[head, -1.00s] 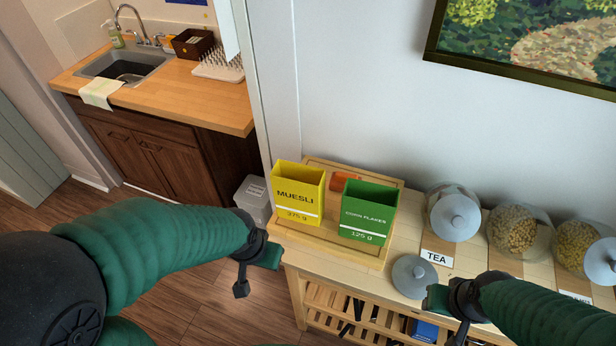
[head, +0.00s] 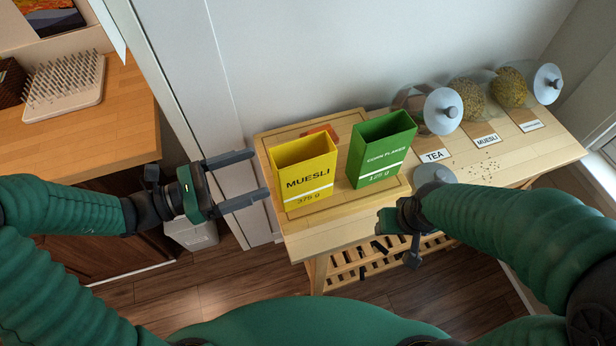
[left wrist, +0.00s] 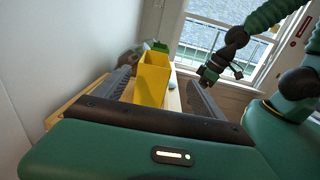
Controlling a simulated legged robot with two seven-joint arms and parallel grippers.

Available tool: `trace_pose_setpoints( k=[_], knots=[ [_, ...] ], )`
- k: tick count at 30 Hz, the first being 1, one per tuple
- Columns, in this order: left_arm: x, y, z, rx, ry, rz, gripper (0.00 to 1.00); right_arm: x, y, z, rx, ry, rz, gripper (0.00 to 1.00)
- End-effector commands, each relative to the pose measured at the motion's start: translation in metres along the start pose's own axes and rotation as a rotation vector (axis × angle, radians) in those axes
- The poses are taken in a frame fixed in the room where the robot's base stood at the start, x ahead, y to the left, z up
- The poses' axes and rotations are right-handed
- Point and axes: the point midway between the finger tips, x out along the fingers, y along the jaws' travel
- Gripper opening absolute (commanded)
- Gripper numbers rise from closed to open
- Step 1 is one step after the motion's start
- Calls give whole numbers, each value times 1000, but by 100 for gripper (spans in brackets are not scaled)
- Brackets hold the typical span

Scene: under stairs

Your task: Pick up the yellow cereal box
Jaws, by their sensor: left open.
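The yellow cereal box (head: 305,178), marked MUESLI 375 g, stands upright with its top open on a wooden tray at the left end of the table. My left gripper (head: 261,174) is open and empty, just left of the box, its two fingers pointing at it. In the left wrist view, the yellow box (left wrist: 153,80) shows ahead between the spread fingers, with a gap on each side.
A green corn flakes box (head: 382,150) stands close right of the yellow one on the tray (head: 350,199). An orange item (head: 320,130) lies behind them. Glass jars (head: 470,98) line the table's back right. A wall rises behind; a grey bin (head: 192,235) stands on the floor at left.

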Motion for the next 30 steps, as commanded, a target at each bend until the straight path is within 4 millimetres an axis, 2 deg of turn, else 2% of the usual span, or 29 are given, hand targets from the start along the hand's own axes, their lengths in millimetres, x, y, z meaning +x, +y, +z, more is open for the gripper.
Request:
trace_pose_setpoints(
  k=[6, 9, 14, 19, 22, 28, 30],
  knots=[
    [53, 2, -1, -3, -3, -6, 80, -2, 0, 0, -1, 0, 0, 49],
    [71, 2, -2, -2, -1, -4, 80, -2, 0, 0, -1, 0, 0, 49],
    [89, 2, -1, -1, 1, -4, 80, -2, 0, -1, -1, 0, 0, 49],
    [122, 3, -2, -1, 2, -7, 80, -5, 0, -1, -1, 0, 0, 49],
    [132, 4, -2, -1, 1, -5, 80, -5, 0, -1, -1, 0, 0, 49],
    [131, 5, -3, 0, 1, -2, 80, -5, 0, -1, -1, 0, 0, 49],
    [131, 5, -3, 0, 0, -2, 73, -5, 0, -1, -1, 0, 0, 49]
  ],
)
